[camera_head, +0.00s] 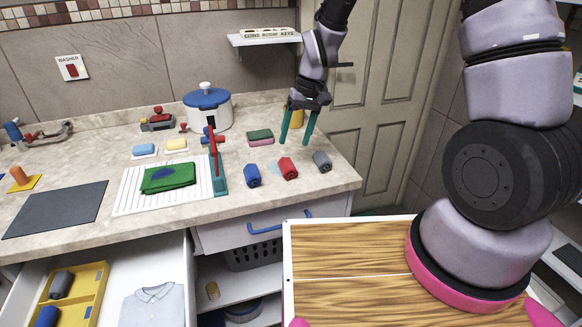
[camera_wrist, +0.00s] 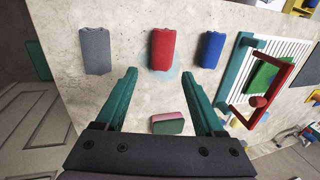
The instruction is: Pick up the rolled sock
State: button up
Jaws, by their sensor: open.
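Three rolled socks lie in a row on the counter's right end: blue (camera_head: 252,175), red (camera_head: 288,168) and grey (camera_head: 322,161). The wrist view shows the grey sock (camera_wrist: 96,50), the red sock (camera_wrist: 163,48) and the blue sock (camera_wrist: 212,49), all apart. The task does not say which sock. My gripper (camera_head: 296,141), with green fingers, is open and empty above the counter, behind the red and grey socks in the head view. In the wrist view my gripper (camera_wrist: 159,74) has the red sock ahead, between the lines of its fingers.
A pale blue patch (camera_head: 271,168) lies beside the red sock. A pink-and-green sponge (camera_head: 260,137), a white ribbed board (camera_head: 130,195) with a green cloth (camera_head: 168,178), a red-and-teal frame (camera_head: 217,160) and a pot (camera_head: 209,110) stand nearby. An open drawer holds a yellow tray (camera_head: 98,285).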

aim_at(289, 159)
jog(key=x, duration=0.8)
jog(key=c, duration=1)
